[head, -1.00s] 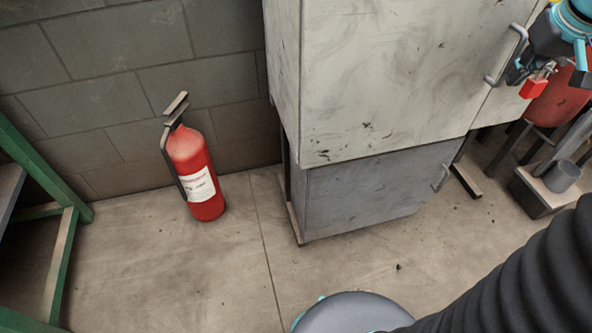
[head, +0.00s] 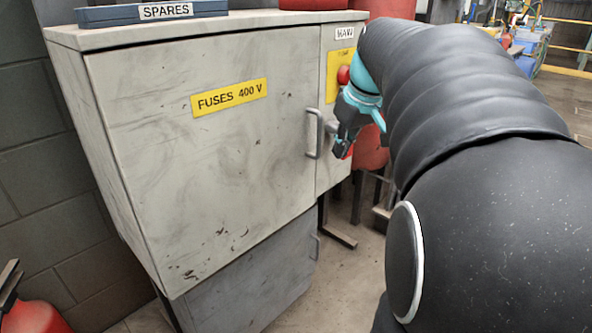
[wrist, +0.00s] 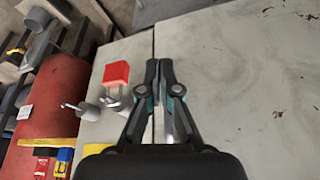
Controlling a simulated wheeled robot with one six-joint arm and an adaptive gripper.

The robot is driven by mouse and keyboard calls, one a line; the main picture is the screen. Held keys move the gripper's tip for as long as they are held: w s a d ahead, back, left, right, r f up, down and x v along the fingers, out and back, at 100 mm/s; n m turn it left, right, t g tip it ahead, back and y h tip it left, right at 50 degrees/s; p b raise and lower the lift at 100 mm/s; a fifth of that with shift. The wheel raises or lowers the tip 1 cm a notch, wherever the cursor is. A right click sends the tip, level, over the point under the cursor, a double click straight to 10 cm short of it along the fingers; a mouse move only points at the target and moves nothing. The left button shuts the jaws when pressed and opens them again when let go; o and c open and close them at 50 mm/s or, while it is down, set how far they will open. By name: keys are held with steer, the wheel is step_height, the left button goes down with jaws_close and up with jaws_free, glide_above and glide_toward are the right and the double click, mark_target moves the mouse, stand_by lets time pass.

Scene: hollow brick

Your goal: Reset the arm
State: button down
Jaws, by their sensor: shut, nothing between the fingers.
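My gripper (head: 345,140) is in front of the narrow right panel of the grey cabinet (head: 200,150), just right of its door handle (head: 313,133). In the wrist view its fingers (wrist: 160,68) are together with nothing between them, over the seam between door and side panel. A red padlock (wrist: 117,73) with a metal shackle is just left of the fingers there, apart from them. My arm is stretched out and hides part of the right side in the head view.
A blue case (head: 150,12) marked SPARES lies on the cabinet top. A red knob (head: 343,75) is on a yellow plate above my gripper. A fire extinguisher (head: 35,316) stands at lower left. A red drum (wrist: 55,95) is beside the cabinet.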

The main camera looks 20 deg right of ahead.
steer(key=v, duration=0.9)
step_height(320, 180, down, 10)
steer(key=s+a+m+h, duration=0.1)
steer(key=m, duration=0.4)
steer(key=s+a+f+n, duration=0.2)
steer(key=s+a+f, duration=0.3)
steer(key=a, duration=0.4)
steer(key=s+a+f+n+t, duration=0.1)
steer(key=s+a+f+n, duration=0.1)
steer(key=s+a+f, duration=0.4)
steer(key=s+a, duration=0.1)
steer(key=a, duration=0.2)
steer(key=shift+y+p, duration=0.3)
steer(key=shift+p, duration=0.05)
steer(key=shift+s, duration=0.1)
